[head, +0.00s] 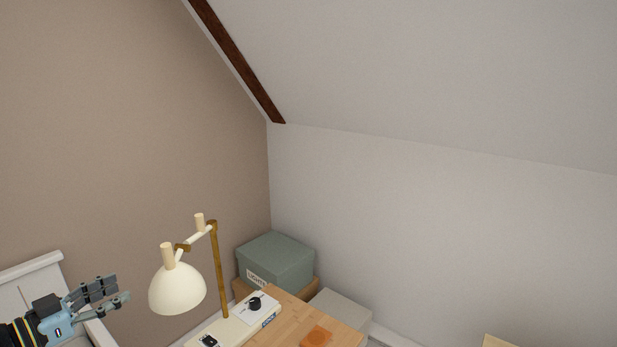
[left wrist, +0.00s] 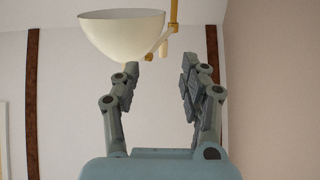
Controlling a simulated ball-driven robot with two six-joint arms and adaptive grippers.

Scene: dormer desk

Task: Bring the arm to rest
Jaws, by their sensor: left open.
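My left gripper (head: 121,288) is at the lower left of the head view, left of the desk lamp's cream shade (head: 177,290) and apart from it. Its fingers point right. In the left wrist view the two fingers of my left gripper (left wrist: 160,75) stand apart with nothing between them. The lamp shade (left wrist: 122,32) shows beyond the fingertips there. My right gripper is in neither view.
The lamp's brass post (head: 220,275) rises from a cream base beside the wooden desk top (head: 290,318). An orange square (head: 316,337) lies on the desk. A green-grey box (head: 276,262) stands in the corner. A white panelled piece (head: 30,280) is behind my left arm.

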